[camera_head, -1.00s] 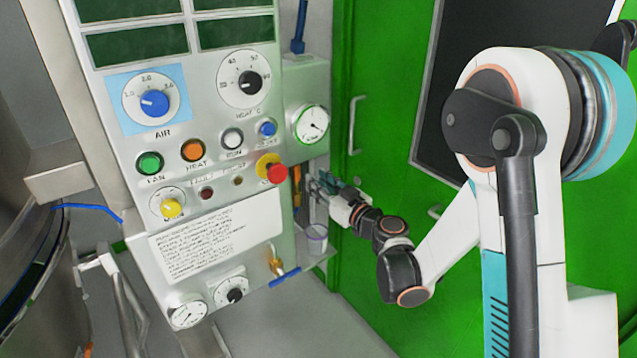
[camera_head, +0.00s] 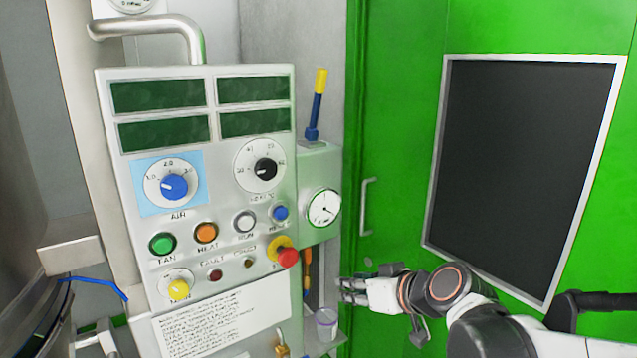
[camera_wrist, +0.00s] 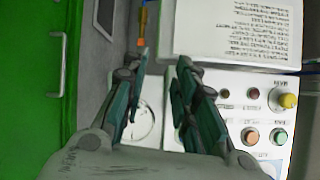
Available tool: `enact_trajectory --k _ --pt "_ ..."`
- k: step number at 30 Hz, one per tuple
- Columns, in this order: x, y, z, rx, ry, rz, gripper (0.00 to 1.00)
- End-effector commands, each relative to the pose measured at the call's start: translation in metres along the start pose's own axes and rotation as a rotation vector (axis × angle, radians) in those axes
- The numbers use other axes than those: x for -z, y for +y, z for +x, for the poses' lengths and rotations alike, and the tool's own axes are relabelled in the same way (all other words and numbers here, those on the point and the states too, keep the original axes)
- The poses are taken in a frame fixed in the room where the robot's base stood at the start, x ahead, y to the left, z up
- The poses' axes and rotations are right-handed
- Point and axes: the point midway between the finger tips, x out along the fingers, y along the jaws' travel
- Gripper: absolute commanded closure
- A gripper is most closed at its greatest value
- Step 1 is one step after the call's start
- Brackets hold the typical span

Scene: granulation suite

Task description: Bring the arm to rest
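My gripper (camera_head: 350,291) is at the lower right of the control panel in the head view, in front of the green door and beside the narrow side box. In the wrist view my gripper (camera_wrist: 158,72) shows two dark-and-teal fingers spread apart with nothing between them. Part of the panel and a round gauge show beyond the fingers. My arm reaches in from the lower right of the head view.
The control panel (camera_head: 225,245) carries knobs, buttons and dark displays. A gauge (camera_head: 324,208) and a blue lever with yellow tip (camera_head: 317,100) are on its right. A small cup (camera_head: 326,325) stands on a shelf. The green door (camera_head: 400,150) has a handle (camera_head: 368,205).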

Motion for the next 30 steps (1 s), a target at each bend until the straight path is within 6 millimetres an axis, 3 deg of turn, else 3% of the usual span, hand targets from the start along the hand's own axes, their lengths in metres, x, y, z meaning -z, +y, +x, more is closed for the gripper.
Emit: enact_trajectory --k 12,18,24,30 --pt "-0.084 0.007 -0.11 -0.242 -0.254 0.145 0.73" --pt "-0.121 0.016 -0.155 -0.379 -0.328 0.211 0.73" --pt "-0.139 0.022 -0.176 -0.453 -0.355 0.243 0.73" --pt "-0.14 0.023 -0.178 -0.46 -0.357 0.246 0.73"
